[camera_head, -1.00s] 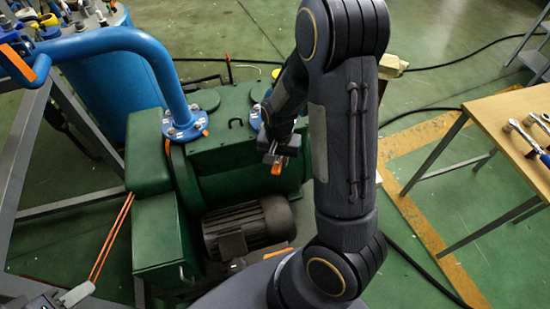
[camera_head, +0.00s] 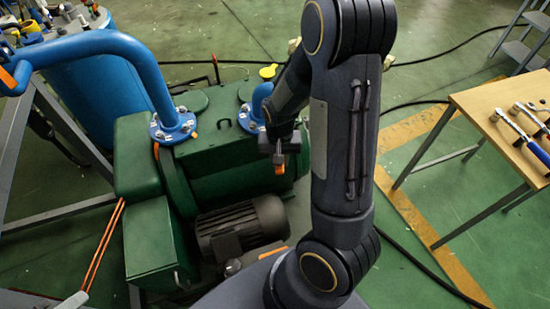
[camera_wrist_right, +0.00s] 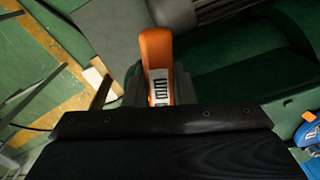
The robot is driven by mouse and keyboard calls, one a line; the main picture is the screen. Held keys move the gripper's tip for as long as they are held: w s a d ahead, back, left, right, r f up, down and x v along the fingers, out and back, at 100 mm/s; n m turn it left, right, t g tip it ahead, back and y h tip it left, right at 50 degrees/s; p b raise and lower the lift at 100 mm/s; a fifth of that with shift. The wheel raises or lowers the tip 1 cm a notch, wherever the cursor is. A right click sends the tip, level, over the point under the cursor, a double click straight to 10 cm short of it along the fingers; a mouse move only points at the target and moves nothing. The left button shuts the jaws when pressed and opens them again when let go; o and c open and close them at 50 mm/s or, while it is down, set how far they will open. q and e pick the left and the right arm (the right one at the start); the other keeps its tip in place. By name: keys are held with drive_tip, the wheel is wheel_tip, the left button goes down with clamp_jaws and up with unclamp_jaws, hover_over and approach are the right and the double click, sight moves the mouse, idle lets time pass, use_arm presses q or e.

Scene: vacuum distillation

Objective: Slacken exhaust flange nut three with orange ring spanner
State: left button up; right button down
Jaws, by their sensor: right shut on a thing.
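My right gripper (camera_head: 279,150) is shut on the orange spanner (camera_head: 279,169), over the front right of the green pump. In the right wrist view the spanner's orange end (camera_wrist_right: 157,50) sticks out beyond the jaws; the rest is hidden. A blue pipe flange with several bolts (camera_head: 173,126) sits on the pump's left part. A second blue flange (camera_head: 246,119) under a blue elbow is to the left of and behind the gripper, partly hidden by my arm. The spanner appears apart from both flanges. I cannot tell which nut is number three. My left gripper is out of view.
The green pump (camera_head: 222,160) has a dark finned motor (camera_head: 240,225) in front. A large blue pipe (camera_head: 110,45) arches at the left. A wooden table (camera_head: 490,140) with tools (camera_head: 530,135) stands at the right. Black cables cross the green floor.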

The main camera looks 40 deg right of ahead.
drive_tip(key=shift+s+d+n, duration=0.3)
drive_tip(key=shift+d+n, duration=0.05)
drive_tip(key=shift+n, duration=0.05)
drive_tip(key=shift+s+d+n+b, duration=0.25)
drive_tip(key=shift+s+d+n, duration=0.15)
drive_tip(key=shift+d, duration=0.2)
drive_tip(key=shift+s+d+n+b, duration=0.25)
drive_tip(key=shift+d+n, duration=0.15)
drive_tip(key=shift+d, duration=0.15)
drive_tip(key=shift+d, duration=0.15)
drive_tip(key=shift+s+d+n+b, duration=0.25)
drive_tip(key=shift+d+n, duration=0.15)
drive_tip(key=shift+d, duration=0.15)
drive_tip(key=shift+s+d+n+b, duration=0.1)
drive_tip(key=shift+s+d+n, duration=0.15)
drive_tip(key=shift+d+n, duration=0.25)
drive_tip(key=shift+d, duration=0.1)
drive_tip(key=shift+s+d+n+b, duration=0.2)
drive_tip(key=shift+d+n, duration=0.15)
drive_tip(key=shift+d, duration=0.3)
drive_tip(key=shift+s+d+n+b, duration=0.2)
drive_tip(key=shift+d+n, duration=0.15)
drive_tip(key=shift+d, duration=0.25)
